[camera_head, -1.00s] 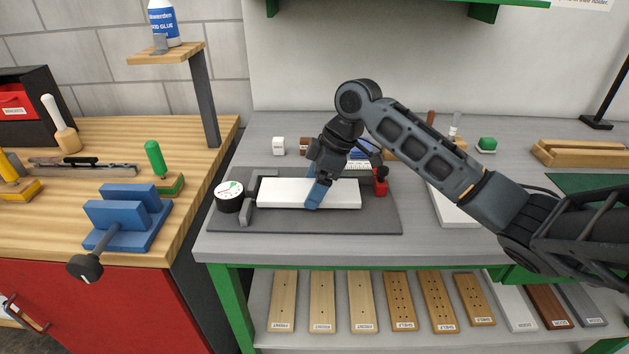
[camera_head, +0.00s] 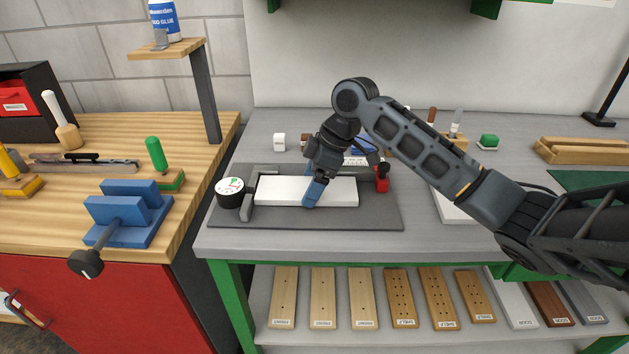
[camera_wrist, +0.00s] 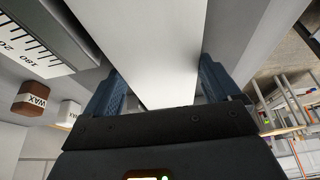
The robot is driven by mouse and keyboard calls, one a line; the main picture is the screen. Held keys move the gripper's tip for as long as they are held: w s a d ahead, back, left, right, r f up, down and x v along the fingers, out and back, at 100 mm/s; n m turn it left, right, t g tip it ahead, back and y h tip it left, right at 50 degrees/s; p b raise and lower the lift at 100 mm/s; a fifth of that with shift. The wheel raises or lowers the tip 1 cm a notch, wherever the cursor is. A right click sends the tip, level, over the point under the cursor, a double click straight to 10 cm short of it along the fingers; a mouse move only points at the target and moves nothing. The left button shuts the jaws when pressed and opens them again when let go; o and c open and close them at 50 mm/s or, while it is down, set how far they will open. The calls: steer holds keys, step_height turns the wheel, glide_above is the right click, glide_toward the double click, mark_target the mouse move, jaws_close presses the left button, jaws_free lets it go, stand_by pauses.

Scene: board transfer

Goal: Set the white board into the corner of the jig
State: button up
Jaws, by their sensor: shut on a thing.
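The white board (camera_head: 277,190) lies lengthwise on the dark grey jig (camera_head: 300,219), its left end close to the jig's grey stop (camera_head: 247,207). I cannot tell whether board and stop touch. In the wrist view the board (camera_wrist: 160,50) runs between both blue fingers of the gripper (camera_wrist: 163,90). The far edge of the board is partly hidden by the gripper.
A round dial gauge (camera_head: 230,192) stands at the jig's left, and a red clamp-like part (camera_head: 381,178) at its right. A white block (camera_head: 279,142) sits behind. A blue vise (camera_head: 130,220) is on the wooden bench. The grey bench front is clear.

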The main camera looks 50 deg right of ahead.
steer(key=shift+w+a, duration=0.15)
steer(key=shift+w, duration=0.3)
stand_by(1.3)
steer(key=o, duration=0.9)
steer(key=shift+f, duration=0.1)
steer(key=shift+d, duration=0.2)
steer(key=v, duration=0.7)
steer(key=shift+s+r+b, duration=0.2)
steer(key=shift+r+b, duration=0.15)
steer(key=shift+s, duration=0.1)
